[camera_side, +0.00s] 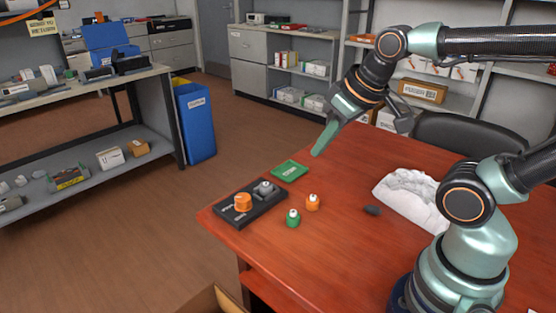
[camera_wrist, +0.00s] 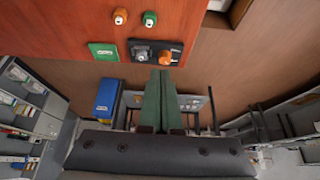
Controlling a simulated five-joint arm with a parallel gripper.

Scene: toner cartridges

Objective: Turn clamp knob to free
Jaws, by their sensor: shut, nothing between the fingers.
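A black fixture (camera_side: 224,213) lies near the left corner of the red-brown table. An orange knob-like cylinder (camera_side: 243,203) and a grey part (camera_side: 264,188) stand on it; I cannot tell for sure which is the clamp knob. In the wrist view the orange cylinder (camera_wrist: 165,56) and the grey part (camera_wrist: 142,54) show just beyond my fingertips. My gripper (camera_side: 318,152) is shut and empty, its green fingers pointing down in the air above and behind the fixture, touching nothing. The fingers also show together in the wrist view (camera_wrist: 159,73).
A green labelled pad (camera_side: 290,171) lies behind the fixture. An orange bottle (camera_side: 312,203) and a green bottle (camera_side: 293,219) stand to its right. A small dark lump (camera_side: 372,210) and a crumpled white bag (camera_side: 410,196) lie farther right. The table's edge is close to the fixture.

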